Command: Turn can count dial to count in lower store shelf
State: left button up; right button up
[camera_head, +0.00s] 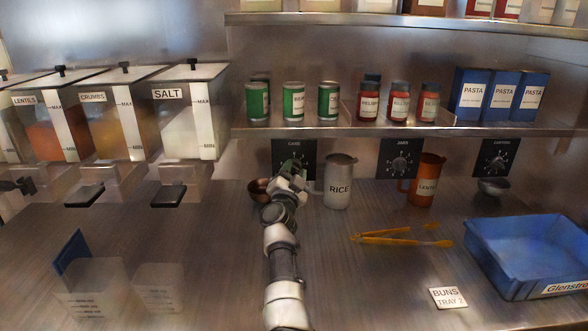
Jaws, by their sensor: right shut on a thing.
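The can count dial sits on a black panel (310,158) on the back wall, below the lower store shelf (400,129). Its label reads something like "CANS", and the knob is mostly hidden behind my gripper. My right gripper (291,168) reaches up to this panel and is shut on the dial knob. The pointer setting cannot be read. Several green cans (293,102) stand on the lower shelf above the panel, three in the front row and at least one behind at the left.
Jar dial (400,158) and carton dial (497,157) are further right. A brown bowl (259,190) and RICE jug (339,184) stand close beside my gripper. Orange jug (423,182), yellow tongs (400,237) and blue tray (528,284) are right. Dispensers (190,110) line the left.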

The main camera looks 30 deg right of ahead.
jog(key=m+g+p, duration=0.2)
jog(key=m, duration=0.3)
jog(key=shift+a+r+m, duration=0.1)
jog(key=shift+m, duration=0.3)
jog(key=shift+m+g+p, duration=0.3)
jog(key=shift+m+g, duration=0.1)
jog(key=shift+m, duration=0.2)
jog(key=o, duration=0.9)
